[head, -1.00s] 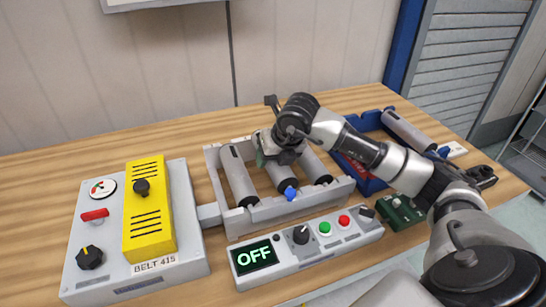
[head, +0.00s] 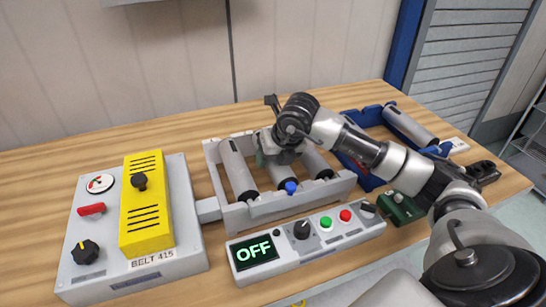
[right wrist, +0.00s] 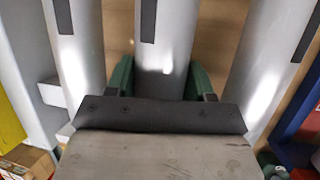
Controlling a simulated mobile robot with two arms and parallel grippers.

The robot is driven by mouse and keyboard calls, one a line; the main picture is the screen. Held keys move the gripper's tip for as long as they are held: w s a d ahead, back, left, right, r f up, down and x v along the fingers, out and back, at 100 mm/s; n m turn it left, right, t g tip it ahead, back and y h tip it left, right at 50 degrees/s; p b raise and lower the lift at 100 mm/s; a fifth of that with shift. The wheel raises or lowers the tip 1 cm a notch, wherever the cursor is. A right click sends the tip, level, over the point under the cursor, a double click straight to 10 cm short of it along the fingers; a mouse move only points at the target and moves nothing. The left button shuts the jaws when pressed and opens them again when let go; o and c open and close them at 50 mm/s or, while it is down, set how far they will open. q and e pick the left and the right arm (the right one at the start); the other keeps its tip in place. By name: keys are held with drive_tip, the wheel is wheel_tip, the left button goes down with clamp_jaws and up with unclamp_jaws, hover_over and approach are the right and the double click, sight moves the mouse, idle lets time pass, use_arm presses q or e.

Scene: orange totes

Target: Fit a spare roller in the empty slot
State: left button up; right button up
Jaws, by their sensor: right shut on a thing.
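A grey roller with a blue end (head: 291,187) lies in the middle of the grey roller frame (head: 262,213), between a left roller (head: 238,165) and a right roller (head: 318,163). My right gripper (head: 275,150) is shut on this middle roller near its far end. In the right wrist view its green fingers (right wrist: 163,80) press on both sides of the roller (right wrist: 163,35). The blue end is at the frame's front rail. The far end is hidden by the gripper, so I cannot tell whether it is seated. My left gripper is not in view.
A blue tote (head: 352,168) with a grey roller (head: 410,125) stands right of the frame. A control box (head: 305,243) reading OFF is in front. A grey unit with a yellow cover (head: 147,205) is at left. A small green box (head: 398,208) lies under my arm.

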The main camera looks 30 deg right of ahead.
drive_tip(key=shift+f, duration=0.25)
drive_tip(key=o, duration=1.3)
drive_tip(key=b+v, duration=0.1)
drive_tip(key=v, duration=1)
